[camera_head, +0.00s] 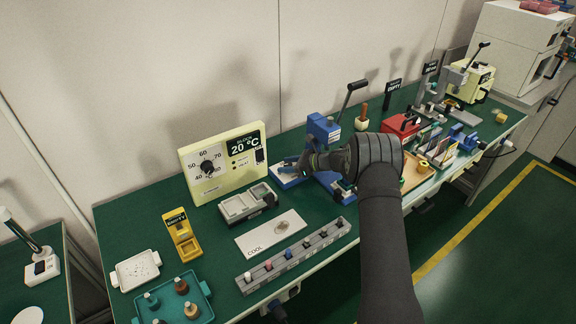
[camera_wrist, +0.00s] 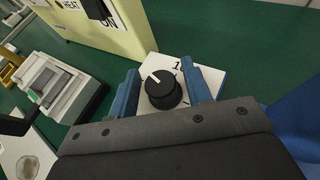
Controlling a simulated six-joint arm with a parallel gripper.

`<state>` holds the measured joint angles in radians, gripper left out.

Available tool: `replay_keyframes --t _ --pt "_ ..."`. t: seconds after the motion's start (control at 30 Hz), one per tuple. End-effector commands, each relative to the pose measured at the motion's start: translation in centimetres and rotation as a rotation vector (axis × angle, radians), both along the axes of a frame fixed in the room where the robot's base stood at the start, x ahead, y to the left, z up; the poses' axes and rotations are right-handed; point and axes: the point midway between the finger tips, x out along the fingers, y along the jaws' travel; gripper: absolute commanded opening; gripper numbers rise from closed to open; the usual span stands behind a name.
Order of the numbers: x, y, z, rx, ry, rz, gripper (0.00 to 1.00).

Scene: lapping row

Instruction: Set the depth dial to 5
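The depth dial (camera_wrist: 163,90) is a round black knob with a white pointer line, on a white plate (camera_wrist: 150,63) with black markings. In the wrist view its pointer aims to the upper left. A "1" and part of another figure show above the knob; the other markings are mostly hidden. My gripper (camera_wrist: 162,88) has its two blue fingers on either side of the knob, with a visible gap on the left; contact on the right is unclear. In the head view my gripper (camera_head: 303,168) is beside the blue press (camera_head: 322,130) and hides the dial.
The cream heater box (camera_head: 222,163) with its own dial stands left of my gripper. A grey tray (camera_head: 246,203), a cool plate (camera_head: 270,236) and a grey rack (camera_head: 295,254) lie in front. A red box (camera_head: 401,126) stands to the right.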

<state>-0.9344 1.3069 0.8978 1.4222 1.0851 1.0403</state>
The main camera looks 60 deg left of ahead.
Motion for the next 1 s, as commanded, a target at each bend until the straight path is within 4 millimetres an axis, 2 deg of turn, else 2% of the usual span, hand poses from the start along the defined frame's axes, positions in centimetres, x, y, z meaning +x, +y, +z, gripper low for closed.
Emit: replay_keyframes --t 0.47,1.0 --pt "-0.05 -0.03 0.00 -0.001 -0.001 -0.040 0.51" --pt "-0.09 -0.03 -0.04 -0.003 0.000 -0.413 0.51"
